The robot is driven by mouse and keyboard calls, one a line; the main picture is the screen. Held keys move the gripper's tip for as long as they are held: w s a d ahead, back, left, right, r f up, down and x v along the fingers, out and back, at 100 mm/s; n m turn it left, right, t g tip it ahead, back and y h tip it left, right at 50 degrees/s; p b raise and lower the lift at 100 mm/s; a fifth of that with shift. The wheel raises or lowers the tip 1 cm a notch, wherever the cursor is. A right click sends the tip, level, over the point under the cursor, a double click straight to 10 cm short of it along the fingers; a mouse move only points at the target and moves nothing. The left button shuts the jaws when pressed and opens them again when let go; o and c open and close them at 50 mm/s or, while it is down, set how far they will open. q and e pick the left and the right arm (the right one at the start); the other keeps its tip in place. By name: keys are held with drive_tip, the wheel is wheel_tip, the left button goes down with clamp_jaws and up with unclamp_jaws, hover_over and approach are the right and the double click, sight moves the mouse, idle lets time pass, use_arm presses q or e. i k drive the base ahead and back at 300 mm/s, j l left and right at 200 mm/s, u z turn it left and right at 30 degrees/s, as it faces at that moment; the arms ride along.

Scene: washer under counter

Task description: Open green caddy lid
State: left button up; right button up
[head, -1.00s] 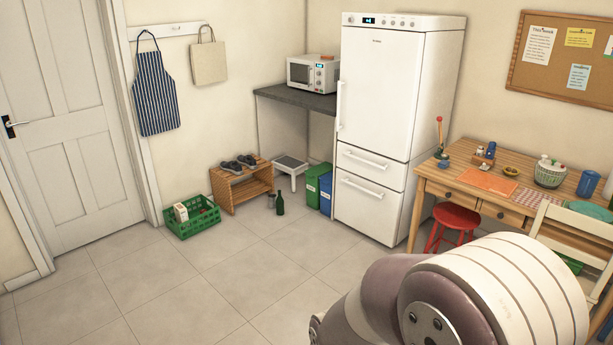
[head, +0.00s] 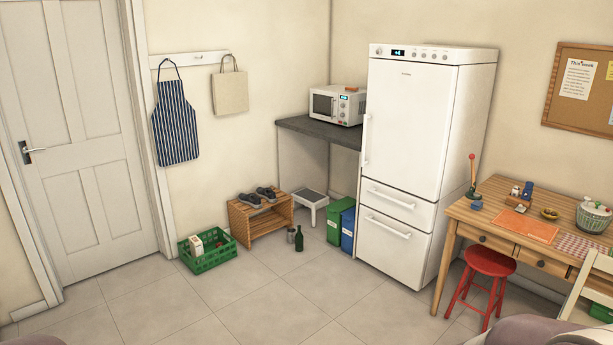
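The green caddy (head: 338,220) stands on the floor at the left side of the tall white fridge, under the dark counter. It looks upright, with its lid down, and a pale label on its front. A blue caddy (head: 348,230) stands right beside it, between it and the fridge. Neither of my grippers shows.
A green bottle (head: 299,238) and a jar stand on the floor left of the caddy. A white step stool (head: 308,204), wooden rack (head: 260,217) and green crate (head: 207,251) lie further left. A red stool (head: 484,280) stands by the table (head: 496,233). The middle floor is clear.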

sight(346, 203)
drive_tip(key=i, duration=3)
drive_tip(key=i+j, duration=0.1)
drive_tip(key=i, duration=1.4)
drive_tip(key=i+z, duration=0.1)
drive_tip(key=i, duration=1.4)
